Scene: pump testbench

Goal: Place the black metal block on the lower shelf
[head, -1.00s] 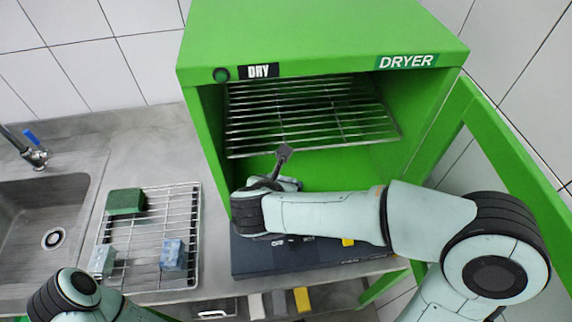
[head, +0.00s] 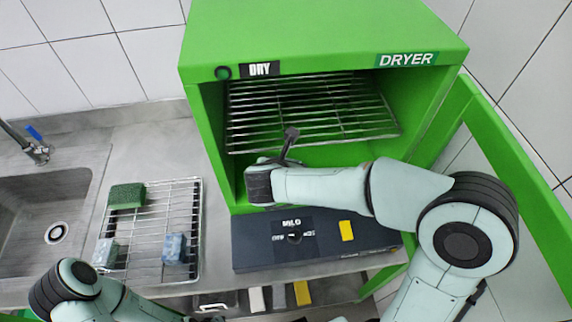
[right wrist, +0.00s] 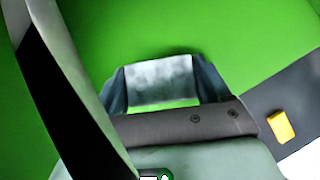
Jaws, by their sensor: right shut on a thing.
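My right gripper (head: 284,158) is inside the open green dryer, in front of and below its wire racks. In the right wrist view the dark fingers (right wrist: 162,88) are shut on a block (right wrist: 158,78); its face looks mottled grey there. A small dark piece sticks up at the gripper in the head view; I cannot tell whether it is finger or block. The dryer's wire shelf (head: 315,125) shows in the upper chamber. My arm hides part of the lower chamber, and a separate lower shelf is not clear. My left gripper is outside the frame; only its arm shows at bottom left.
The green dryer (head: 300,35) has its door (head: 505,150) swung open at right. A dark control panel (head: 255,252) with a yellow part lies below the opening. A wire rack (head: 145,240) left of it holds a green sponge (head: 126,196) and two bluish blocks. A sink is at far left.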

